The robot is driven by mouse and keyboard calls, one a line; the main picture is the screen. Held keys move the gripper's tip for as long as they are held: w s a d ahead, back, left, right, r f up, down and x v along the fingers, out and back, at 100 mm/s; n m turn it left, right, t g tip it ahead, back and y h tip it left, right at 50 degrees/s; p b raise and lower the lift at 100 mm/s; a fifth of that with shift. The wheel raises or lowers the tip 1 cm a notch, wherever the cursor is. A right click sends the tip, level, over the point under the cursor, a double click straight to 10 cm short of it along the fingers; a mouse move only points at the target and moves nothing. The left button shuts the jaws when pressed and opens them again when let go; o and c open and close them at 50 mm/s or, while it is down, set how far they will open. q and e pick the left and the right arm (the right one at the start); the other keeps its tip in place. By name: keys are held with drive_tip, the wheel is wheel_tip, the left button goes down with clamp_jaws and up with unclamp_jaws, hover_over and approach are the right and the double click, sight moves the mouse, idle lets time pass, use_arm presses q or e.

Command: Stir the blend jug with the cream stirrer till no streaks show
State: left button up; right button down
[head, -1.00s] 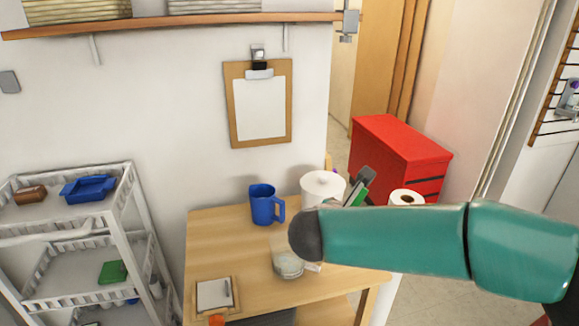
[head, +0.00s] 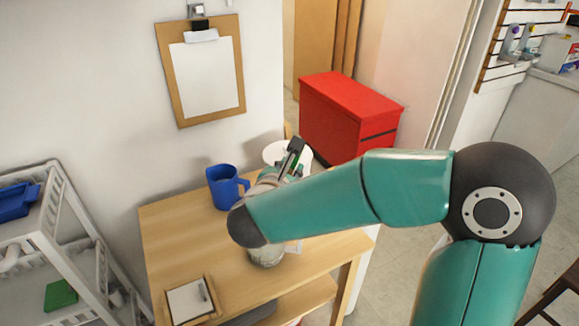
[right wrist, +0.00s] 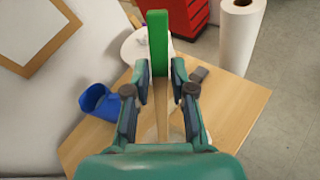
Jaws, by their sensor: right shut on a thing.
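My right gripper (right wrist: 158,82) is shut on a slim upright thing with a green end (right wrist: 158,42), which rises past the fingertips. A tan strip shows between the fingers below the green; whether it is the stirrer's shaft or bare table, I cannot tell. In the head view, my forearm mostly hides this gripper (head: 290,160). A blue jug (head: 222,188) with a handle stands upright left of it, also in the right wrist view (right wrist: 100,102). A clear vessel (head: 265,254) stands below my wrist, partly covered. I cannot tell which is the blend jug. My left gripper is out of view.
The wooden table (head: 170,232) carries a small clipboard (head: 190,300) at the front left and a white round container (head: 277,150) behind my gripper. A white roll (right wrist: 240,35) stands at the right. A white shelf cart (head: 35,225) and red cabinet (head: 350,105) flank the table.

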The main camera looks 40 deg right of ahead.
drive_tip(key=w+a+f+b, duration=0.1)
drive_tip(key=a+f+b, duration=0.3)
drive_tip(key=f+b, duration=0.5)
wheel_tip(320, 180, down, 3)
drive_tip(key=shift+a+r+b, duration=0.1)
drive_tip(key=shift+a+b, duration=0.1)
drive_tip(key=shift+b, duration=0.1)
idle(0.5)
